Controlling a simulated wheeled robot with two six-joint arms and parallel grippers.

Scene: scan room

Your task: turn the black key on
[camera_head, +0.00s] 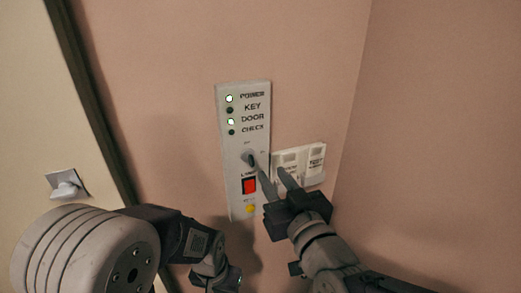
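A pale control panel (224,150) is fixed to the pink wall. The black key (249,158) sits in a round switch at mid-panel, partly close behind my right gripper's finger. My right gripper (269,163) comes from the lower right, its two grey fingers pointing up at the panel with a gap between them. The left finger's tip is just right of the key; I cannot tell whether it touches. The POWER and DOOR lamps are lit; the KEY and CHECK lamps (229,110) are dark. My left gripper (226,281) is low, its fingers unclear.
A white switch box (312,160) is right of the panel, partly behind my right gripper. A wall corner stands farther right. A door with a small handle (66,186) is at left.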

